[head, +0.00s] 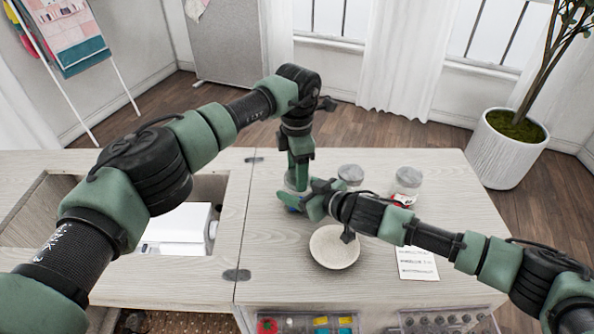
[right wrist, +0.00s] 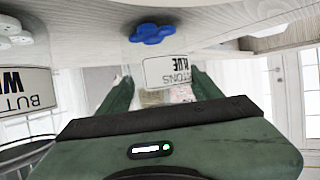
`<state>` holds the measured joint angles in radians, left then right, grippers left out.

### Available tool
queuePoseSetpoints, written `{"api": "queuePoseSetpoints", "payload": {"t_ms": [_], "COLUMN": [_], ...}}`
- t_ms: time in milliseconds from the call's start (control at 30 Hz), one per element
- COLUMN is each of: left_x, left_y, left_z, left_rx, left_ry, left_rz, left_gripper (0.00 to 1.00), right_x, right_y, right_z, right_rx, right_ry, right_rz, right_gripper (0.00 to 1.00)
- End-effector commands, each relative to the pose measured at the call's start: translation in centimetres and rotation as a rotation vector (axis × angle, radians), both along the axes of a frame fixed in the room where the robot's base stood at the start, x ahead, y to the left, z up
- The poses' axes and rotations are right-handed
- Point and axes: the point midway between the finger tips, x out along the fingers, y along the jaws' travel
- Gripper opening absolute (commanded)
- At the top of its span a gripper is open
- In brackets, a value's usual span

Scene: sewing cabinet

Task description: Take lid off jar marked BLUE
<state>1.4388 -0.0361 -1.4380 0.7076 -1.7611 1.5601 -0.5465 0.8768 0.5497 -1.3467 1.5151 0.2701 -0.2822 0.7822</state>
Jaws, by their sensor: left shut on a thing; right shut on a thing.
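The jar marked BLUE shows upside down in the right wrist view, with its white label (right wrist: 166,71) and a blue button shape (right wrist: 152,33) inside. My right gripper (right wrist: 161,93) is shut on this clear jar, one finger on each side. In the head view the right gripper (head: 308,203) comes in low from the right. My left gripper (head: 297,178) points down from above at the same jar and is shut, apparently on its lid. The lid is mostly hidden by the fingers, and I cannot tell whether it is seated or lifted.
Two other lidded jars (head: 350,175) (head: 407,181) stand to the right. A round pale dish (head: 335,246) and a written note (head: 417,263) lie nearer. The cabinet opening at left holds a white machine (head: 180,228). Clear trays (head: 305,322) line the front edge.

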Motion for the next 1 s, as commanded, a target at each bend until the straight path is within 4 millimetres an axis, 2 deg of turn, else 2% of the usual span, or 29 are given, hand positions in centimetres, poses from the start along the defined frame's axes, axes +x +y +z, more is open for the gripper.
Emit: {"api": "queuePoseSetpoints", "payload": {"t_ms": [1000], "left_x": [0.08], "left_y": [-0.10], "left_z": [0.19], "left_rx": [0.001], "left_ry": [-0.002], "left_rz": [2.436], "left_gripper": [0.10], "right_x": [-0.01], "right_y": [0.01], "right_z": [0.00], "right_rx": [0.000], "right_ry": [0.000], "right_rz": [0.000], "right_gripper": [0.00]}}
